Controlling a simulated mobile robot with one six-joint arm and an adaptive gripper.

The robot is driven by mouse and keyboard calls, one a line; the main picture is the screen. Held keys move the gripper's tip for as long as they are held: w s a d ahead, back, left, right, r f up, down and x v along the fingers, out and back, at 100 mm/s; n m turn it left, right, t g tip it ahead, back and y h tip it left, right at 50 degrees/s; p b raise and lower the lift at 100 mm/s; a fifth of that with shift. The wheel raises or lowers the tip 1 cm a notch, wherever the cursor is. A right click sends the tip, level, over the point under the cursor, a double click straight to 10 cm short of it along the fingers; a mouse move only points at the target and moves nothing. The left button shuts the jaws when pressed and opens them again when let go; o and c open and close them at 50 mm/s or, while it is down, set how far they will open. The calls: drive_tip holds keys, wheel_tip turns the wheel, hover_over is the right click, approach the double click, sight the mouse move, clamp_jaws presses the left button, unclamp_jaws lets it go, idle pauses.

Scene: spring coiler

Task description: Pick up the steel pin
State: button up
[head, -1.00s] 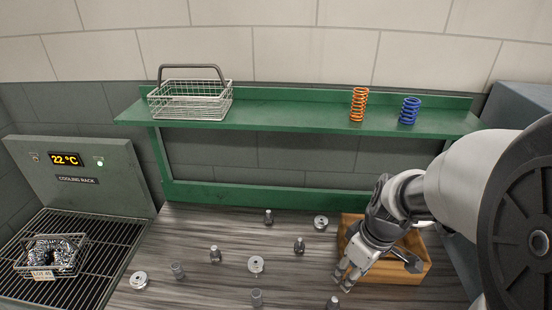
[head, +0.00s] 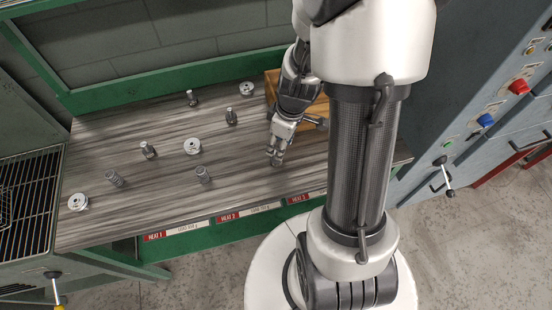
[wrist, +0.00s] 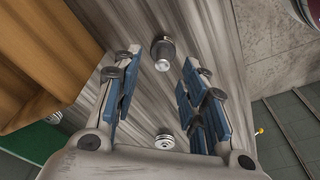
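A steel pin (wrist: 162,54) with a dark collar and a shiny end stands on the wooden worktop in the wrist view, ahead of my fingers and roughly in line with the gap between them. My gripper (wrist: 154,92) is open, with nothing held between its blue-padded fingers. In the head view my gripper (head: 276,158) points down over the front right of the worktop, and the pin under it is hidden or too small to tell. Three similar pins stand further left, one at the back (head: 193,98), one in the middle (head: 231,116) and one further left (head: 148,150).
Metal discs (head: 192,146) and ribbed grey pieces (head: 203,176) are spread over the worktop (head: 130,120). In the wrist view a round metal piece (wrist: 165,141) shows low between the fingers. A wooden box (wrist: 45,55) stands close on the left there.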

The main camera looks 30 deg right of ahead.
drive_tip(key=f, duration=0.1)
drive_tip(key=f+b, duration=0.1)
drive_tip(key=f, duration=0.1)
drive_tip(key=f+b, duration=0.1)
drive_tip(key=f, duration=0.1)
drive_tip(key=shift+w+a, duration=0.3)
drive_tip(key=shift+a, duration=0.1)
clamp_jaws()
